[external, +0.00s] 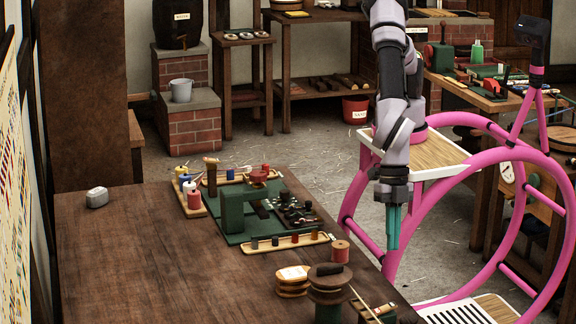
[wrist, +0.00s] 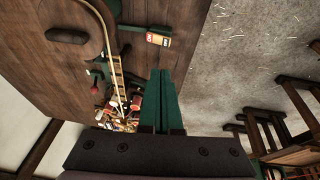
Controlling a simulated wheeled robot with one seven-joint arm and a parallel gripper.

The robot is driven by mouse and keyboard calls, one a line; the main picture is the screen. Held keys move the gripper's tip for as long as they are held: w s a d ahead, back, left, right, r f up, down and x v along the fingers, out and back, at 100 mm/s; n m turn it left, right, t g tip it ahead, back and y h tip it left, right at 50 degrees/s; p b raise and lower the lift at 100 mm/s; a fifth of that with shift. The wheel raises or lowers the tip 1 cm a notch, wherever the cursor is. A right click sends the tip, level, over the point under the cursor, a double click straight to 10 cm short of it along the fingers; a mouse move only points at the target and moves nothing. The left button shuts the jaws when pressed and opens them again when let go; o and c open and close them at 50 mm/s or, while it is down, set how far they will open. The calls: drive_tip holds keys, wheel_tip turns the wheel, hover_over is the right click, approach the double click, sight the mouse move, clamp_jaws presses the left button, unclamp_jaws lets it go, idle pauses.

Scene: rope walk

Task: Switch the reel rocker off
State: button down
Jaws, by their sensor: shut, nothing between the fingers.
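The reel rocker looks like a small box with a red, white and orange face in the wrist view (wrist: 158,40), beside the table edge. Its on or off position is too small to read. In the external view, a small box with an orange and white face (external: 382,311) at the table's front edge, partly cut off by the frame, appears to be the same thing. My gripper (external: 393,240) points down beyond the table's right edge, above the floor. Its green fingers (wrist: 161,75) are shut together, empty, and apart from the rocker.
The brown table (external: 150,250) holds a green-based machine (external: 232,212), a tray of small pegs (external: 290,242), a reddish spool (external: 339,251) and a dark reel stand (external: 330,285). A tan strip (wrist: 112,50) runs near the rocker. The table's left part is mostly clear.

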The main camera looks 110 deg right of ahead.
sight(390, 306)
drive_tip(key=shift+r, duration=0.2)
drive_tip(key=w+g, duration=0.2)
drive_tip(key=w, duration=0.1)
drive_tip(key=shift+d+r, duration=0.1)
drive_tip(key=shift+r, duration=0.25)
idle(0.3)
drive_tip(key=x, duration=1.3)
drive_tip(key=shift+s+d+f, duration=0.2)
drive_tip(key=shift+d+f, duration=0.15)
drive_tip(key=shift+f, duration=0.2)
